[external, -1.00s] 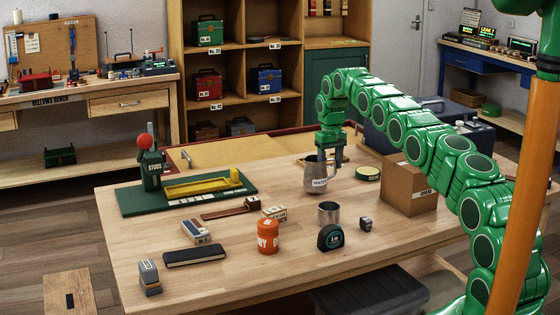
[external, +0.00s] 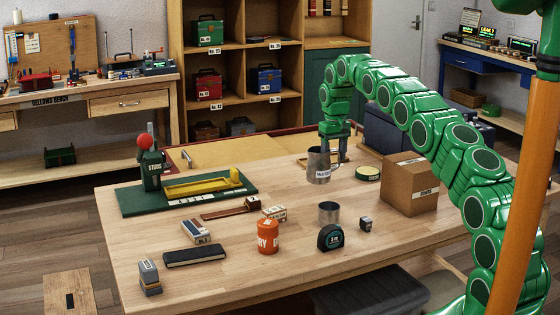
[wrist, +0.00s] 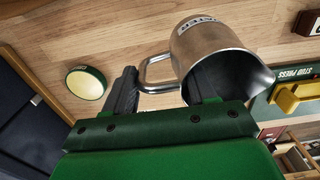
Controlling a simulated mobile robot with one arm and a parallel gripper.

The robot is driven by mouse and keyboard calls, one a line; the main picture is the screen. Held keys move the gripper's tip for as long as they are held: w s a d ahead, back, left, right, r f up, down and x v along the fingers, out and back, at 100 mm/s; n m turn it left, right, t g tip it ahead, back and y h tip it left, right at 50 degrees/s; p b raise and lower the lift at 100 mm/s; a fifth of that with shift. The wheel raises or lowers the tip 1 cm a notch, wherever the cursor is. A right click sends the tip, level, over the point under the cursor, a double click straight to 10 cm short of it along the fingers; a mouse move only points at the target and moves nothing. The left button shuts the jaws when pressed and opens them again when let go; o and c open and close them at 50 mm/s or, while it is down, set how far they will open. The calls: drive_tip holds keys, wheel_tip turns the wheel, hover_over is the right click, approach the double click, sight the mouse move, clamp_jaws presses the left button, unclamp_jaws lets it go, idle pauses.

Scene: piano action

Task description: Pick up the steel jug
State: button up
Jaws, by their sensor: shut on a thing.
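The steel jug (external: 319,168) is a grey metal pitcher with a pale label on its front. It appears raised slightly above the wooden table, roughly upright. My gripper (external: 338,156) is at the jug's right side, pointing down, shut on its handle. In the wrist view, the jug (wrist: 222,50) fills the upper right with its dark open mouth towards the camera. The handle runs between the two dark fingers of my gripper (wrist: 164,80); the exact contact is partly hidden.
A cardboard box (external: 410,185) and a round green tin (external: 367,174) stand right of the jug. A steel cup (external: 328,212), tape measure (external: 330,238) and orange canister (external: 267,236) are nearer the front. The stud press (external: 185,183) is at left.

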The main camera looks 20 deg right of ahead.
drive_tip(key=s+r, duration=0.6)
drive_tip(key=s, duration=0.5)
drive_tip(key=shift+a+r, duration=0.35)
idle(1.0)
